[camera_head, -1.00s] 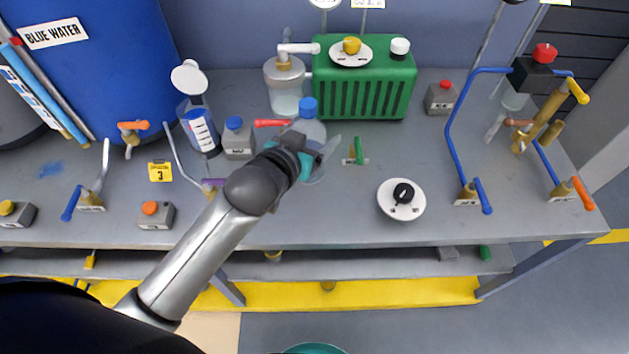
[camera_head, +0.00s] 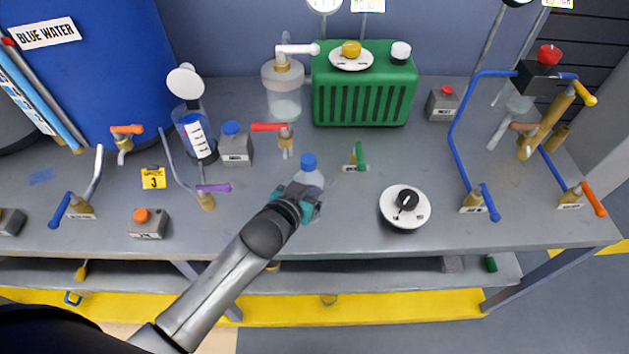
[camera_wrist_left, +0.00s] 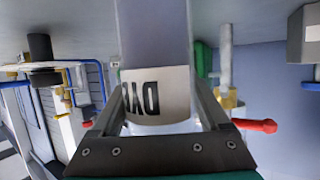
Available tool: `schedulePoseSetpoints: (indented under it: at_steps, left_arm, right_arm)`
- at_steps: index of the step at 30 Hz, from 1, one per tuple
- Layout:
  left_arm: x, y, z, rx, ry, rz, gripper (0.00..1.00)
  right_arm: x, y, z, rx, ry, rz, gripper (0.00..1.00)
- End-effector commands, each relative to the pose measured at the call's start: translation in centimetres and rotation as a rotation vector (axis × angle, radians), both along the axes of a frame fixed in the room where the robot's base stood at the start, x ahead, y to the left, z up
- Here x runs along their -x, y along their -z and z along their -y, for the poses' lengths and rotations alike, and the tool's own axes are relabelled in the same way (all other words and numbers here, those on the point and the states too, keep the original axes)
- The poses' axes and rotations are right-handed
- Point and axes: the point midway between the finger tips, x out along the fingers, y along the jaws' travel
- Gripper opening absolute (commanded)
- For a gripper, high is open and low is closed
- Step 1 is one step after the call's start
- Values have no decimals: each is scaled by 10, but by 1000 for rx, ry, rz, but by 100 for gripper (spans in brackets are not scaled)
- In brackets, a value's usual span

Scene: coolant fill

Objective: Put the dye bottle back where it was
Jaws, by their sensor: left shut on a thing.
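The dye bottle (camera_head: 309,177) is a small clear bottle with a blue cap, standing about upright near the middle of the bench. My left gripper (camera_head: 303,195) is shut on the bottle from the front. I cannot tell whether the bottle's base touches the bench. My right gripper is not in view.
The bench (camera_head: 340,222) is clear just in front of the bottle. A red-handled valve (camera_head: 286,137) stands behind it, and a green-handled valve (camera_head: 358,160) and a white dial (camera_head: 405,207) to its right. A purple-handled valve (camera_head: 207,196) is to its left.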

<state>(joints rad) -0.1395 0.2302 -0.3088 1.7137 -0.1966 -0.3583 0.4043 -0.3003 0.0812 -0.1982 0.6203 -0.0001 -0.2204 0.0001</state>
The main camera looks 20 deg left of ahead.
Motion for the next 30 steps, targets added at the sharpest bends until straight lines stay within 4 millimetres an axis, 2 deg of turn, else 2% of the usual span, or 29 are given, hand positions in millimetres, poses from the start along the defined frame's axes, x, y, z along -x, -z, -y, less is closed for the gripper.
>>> schedulePoseSetpoints:
  at_steps: [6,7,12,22,30]
  left_arm:
    - [-1,3,0,1,0,3,0]
    - [0,4,0,-1,-1,-1,81]
    - [0,3,0,0,0,-1,100]
    - [0,-3,0,-1,0,1,100]
    - [33,-15,-7,1,0,-2,100]
  right_arm:
    - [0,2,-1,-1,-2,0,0]
    - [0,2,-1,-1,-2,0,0]
    - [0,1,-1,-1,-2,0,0]
    - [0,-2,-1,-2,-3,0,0]
    - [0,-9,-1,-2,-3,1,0]
